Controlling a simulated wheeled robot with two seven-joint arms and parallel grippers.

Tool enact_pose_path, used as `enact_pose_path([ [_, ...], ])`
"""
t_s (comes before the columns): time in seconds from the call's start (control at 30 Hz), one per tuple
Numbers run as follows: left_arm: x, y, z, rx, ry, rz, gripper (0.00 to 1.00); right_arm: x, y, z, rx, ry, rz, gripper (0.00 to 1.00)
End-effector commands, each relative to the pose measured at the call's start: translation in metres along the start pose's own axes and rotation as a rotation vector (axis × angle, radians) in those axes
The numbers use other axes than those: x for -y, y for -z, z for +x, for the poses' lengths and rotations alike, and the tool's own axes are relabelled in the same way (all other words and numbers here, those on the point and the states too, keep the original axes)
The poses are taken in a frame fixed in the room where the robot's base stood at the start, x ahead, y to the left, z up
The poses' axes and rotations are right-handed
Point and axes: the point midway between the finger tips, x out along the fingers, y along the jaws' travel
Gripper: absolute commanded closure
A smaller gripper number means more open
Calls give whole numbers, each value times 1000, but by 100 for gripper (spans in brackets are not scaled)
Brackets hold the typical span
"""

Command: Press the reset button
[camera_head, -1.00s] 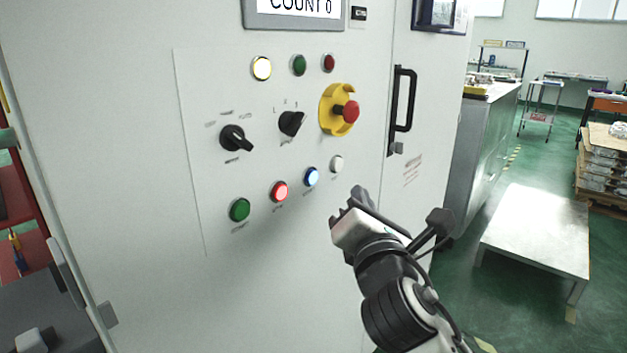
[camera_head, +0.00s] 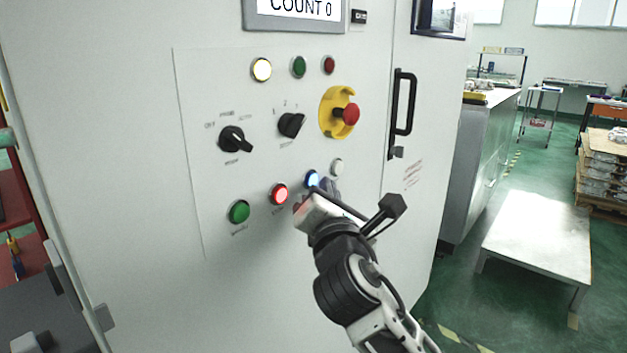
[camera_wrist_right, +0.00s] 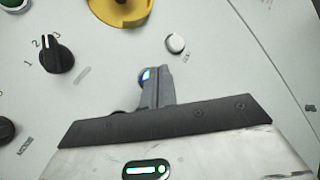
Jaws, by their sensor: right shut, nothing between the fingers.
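The lower row of buttons on the white panel has a green button (camera_head: 239,211), a lit red button (camera_head: 279,194), a lit blue button (camera_head: 312,179) and a white button (camera_head: 337,166). The small labels under them are too blurred to tell which one says reset. My right gripper (camera_head: 328,187) is shut and empty, with its fingertips just at the blue button. In the right wrist view the shut fingers (camera_wrist_right: 158,84) partly cover the blue button (camera_wrist_right: 145,75), and the white button (camera_wrist_right: 175,43) is clear to their right. I cannot tell whether the fingertips touch the blue button. My left gripper is not in view.
Above are two black rotary knobs (camera_head: 235,140), a red emergency stop (camera_head: 350,114) in a yellow guard, and a row of lamps (camera_head: 299,67). A black door handle (camera_head: 403,102) stands out to the right. A low white table (camera_head: 535,235) is at the right.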

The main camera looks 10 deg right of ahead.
Motion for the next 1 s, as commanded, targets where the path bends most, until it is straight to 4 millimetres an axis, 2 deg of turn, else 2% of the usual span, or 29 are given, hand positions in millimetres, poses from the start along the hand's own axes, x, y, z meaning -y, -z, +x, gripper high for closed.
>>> enact_pose_path([
  [1.0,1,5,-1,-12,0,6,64,0,0,0,0,1,-1,100],
])
